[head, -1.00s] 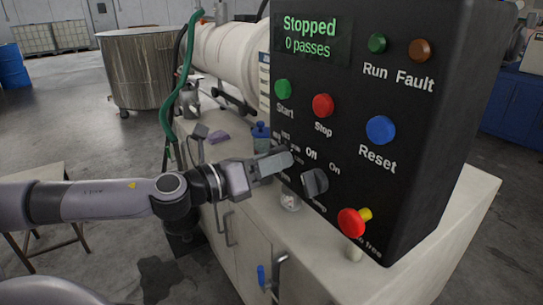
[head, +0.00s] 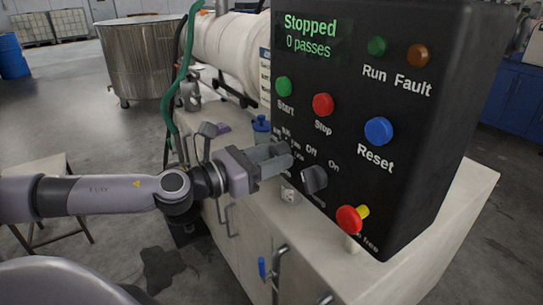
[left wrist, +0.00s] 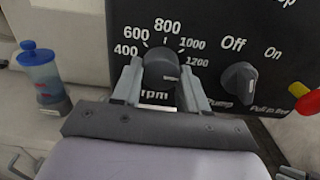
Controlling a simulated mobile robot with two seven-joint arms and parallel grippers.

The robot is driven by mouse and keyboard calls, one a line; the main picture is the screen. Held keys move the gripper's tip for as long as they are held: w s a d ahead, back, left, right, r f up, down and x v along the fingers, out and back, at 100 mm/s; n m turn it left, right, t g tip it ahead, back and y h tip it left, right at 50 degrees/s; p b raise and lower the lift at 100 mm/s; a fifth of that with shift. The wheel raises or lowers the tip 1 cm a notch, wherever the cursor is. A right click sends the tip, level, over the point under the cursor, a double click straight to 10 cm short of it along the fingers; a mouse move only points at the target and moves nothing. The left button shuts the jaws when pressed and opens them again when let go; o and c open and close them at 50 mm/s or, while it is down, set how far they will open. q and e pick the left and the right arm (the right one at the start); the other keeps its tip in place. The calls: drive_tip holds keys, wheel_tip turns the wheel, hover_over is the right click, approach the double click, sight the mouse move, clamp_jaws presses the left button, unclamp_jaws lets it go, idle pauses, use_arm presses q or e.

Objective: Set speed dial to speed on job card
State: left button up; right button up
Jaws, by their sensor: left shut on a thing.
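The speed dial (left wrist: 160,70) is a dark knob marked rpm, with numbers from 400 to 1200 around it. My left gripper (left wrist: 160,84) has one finger on each side of it and is shut on it. The knob's upper end faces roughly toward 800; its pointer mark is not clear. In the head view, my left gripper (head: 280,161) reaches the lower left of the black control panel (head: 440,60) and hides the dial. The display (head: 310,38) reads Stopped, 0 passes. No readable job card shows. My right gripper is not in view.
Right of the dial is the Off/On pump knob (left wrist: 238,84), with a red pull knob (head: 350,218) beyond it. Start (head: 284,86), Stop (head: 323,104) and Reset (head: 379,130) buttons sit above. A blue-capped bottle (left wrist: 40,72) stands left of the panel.

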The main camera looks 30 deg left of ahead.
use_arm(q)
drive_tip(key=o, duration=1)
drive_tip(key=shift+o, duration=0.2)
drive_tip(key=b+v, duration=0.4)
drive_tip(key=v, duration=0.3)
drive_tip(key=shift+b, duration=0.3)
